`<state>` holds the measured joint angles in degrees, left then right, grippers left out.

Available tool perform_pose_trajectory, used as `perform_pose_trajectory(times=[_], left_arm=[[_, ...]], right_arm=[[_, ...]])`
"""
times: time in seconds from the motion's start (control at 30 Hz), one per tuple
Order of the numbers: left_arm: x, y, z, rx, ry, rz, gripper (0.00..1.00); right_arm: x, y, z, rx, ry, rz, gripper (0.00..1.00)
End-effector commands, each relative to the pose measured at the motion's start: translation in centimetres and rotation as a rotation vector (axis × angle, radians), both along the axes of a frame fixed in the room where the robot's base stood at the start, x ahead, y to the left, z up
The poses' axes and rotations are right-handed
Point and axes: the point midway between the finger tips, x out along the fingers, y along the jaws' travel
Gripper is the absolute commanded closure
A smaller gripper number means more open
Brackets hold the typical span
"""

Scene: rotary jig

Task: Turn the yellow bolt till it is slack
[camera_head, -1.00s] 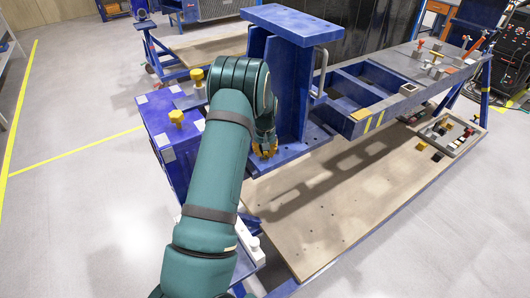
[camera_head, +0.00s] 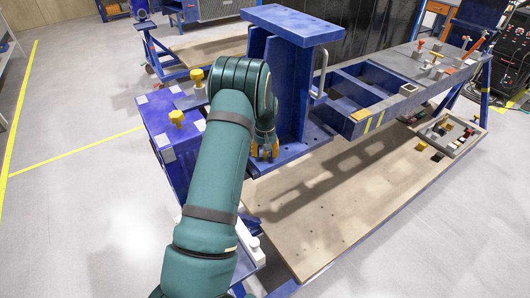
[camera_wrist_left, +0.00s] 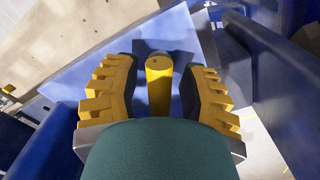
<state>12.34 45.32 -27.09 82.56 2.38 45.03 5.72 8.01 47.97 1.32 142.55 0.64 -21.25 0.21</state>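A yellow bolt (camera_wrist_left: 159,82) with a round top stands between the fingers of my left gripper (camera_wrist_left: 158,88) in the left wrist view. The toothed yellow fingers are apart, one on each side of the bolt, with visible gaps to it. In the head view my left gripper (camera_head: 265,151) is low at the foot of the blue upright of the jig (camera_head: 291,85), over its blue base plate. The bolt is hard to make out there behind the gripper. Two more yellow bolts, one nearer (camera_head: 177,118) and one farther (camera_head: 197,78), stand on the blue frame to the left. My right gripper is out of view.
A metal handle (camera_head: 320,75) sticks out on the right of the upright. A blue beam frame (camera_head: 375,86) extends right, with tools on its far end. A wooden board (camera_head: 310,225) lies below, with a parts tray (camera_head: 452,133) at its right end.

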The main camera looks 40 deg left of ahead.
Motion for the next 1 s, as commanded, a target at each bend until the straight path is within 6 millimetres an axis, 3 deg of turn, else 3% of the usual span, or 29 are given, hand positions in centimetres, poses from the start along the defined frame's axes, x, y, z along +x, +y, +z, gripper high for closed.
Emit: perform_pose_trajectory(times=[0.23,0.7,1.0], left_arm=[[0.1,0.0,1.1,0.001,-0.003,0.0,0.58],[0.1,0.0,9.9,0.0,-0.004,0.0,0.58],[0.0,0.0,12.0,0.0,0.0,0.0,0.58]], right_arm=[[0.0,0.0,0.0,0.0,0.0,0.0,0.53],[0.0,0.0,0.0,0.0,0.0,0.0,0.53],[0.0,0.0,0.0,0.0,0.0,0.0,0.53]])
